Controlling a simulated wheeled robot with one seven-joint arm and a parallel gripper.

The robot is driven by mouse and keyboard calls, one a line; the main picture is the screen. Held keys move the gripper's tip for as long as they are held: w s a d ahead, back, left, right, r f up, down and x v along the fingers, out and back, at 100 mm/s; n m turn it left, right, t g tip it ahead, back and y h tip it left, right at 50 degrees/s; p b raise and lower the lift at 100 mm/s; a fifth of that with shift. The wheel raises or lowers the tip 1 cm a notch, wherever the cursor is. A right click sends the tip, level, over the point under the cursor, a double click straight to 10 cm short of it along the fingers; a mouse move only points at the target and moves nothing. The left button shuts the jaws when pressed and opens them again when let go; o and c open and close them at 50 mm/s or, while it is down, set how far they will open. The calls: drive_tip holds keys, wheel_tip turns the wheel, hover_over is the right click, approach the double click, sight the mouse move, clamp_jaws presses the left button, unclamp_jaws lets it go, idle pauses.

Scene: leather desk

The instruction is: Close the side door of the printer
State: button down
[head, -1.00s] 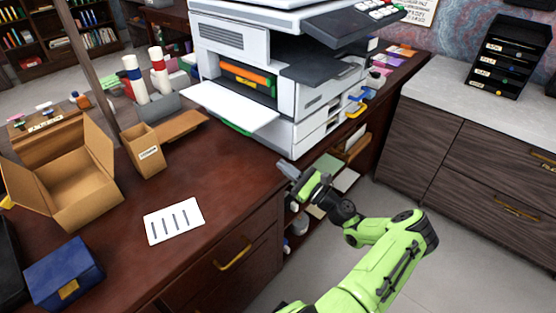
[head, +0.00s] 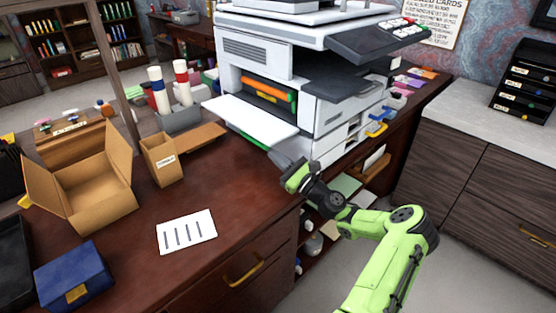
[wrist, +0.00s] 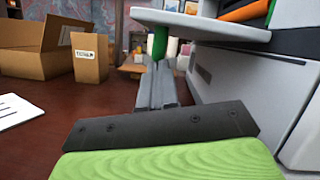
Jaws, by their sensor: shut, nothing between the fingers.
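The printer (head: 318,92) stands on the desk, its side door (head: 250,115) folded down and sticking out level like a white shelf. Orange and green parts (head: 268,90) show in the opening. My gripper (head: 277,158) is shut and empty, low over the desk near the printer's front corner, in front of the door's near edge. In the wrist view the fingers (wrist: 157,78) point under the white door (wrist: 200,25), apart from it as far as I can tell. A green piece (wrist: 160,40) hangs from the door's underside.
An open cardboard box (head: 92,200), a small carton (head: 160,160), a white card (head: 187,232) and a blue box (head: 75,275) are on the desk to the left. Bare desk lies left of my gripper.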

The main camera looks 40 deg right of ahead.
drive_tip(key=shift+r, duration=0.1)
drive_tip(key=shift+a+r+m+p, duration=0.15)
drive_tip(key=shift+r+m+p, duration=0.1)
drive_tip(key=shift+m+p, duration=0.5)
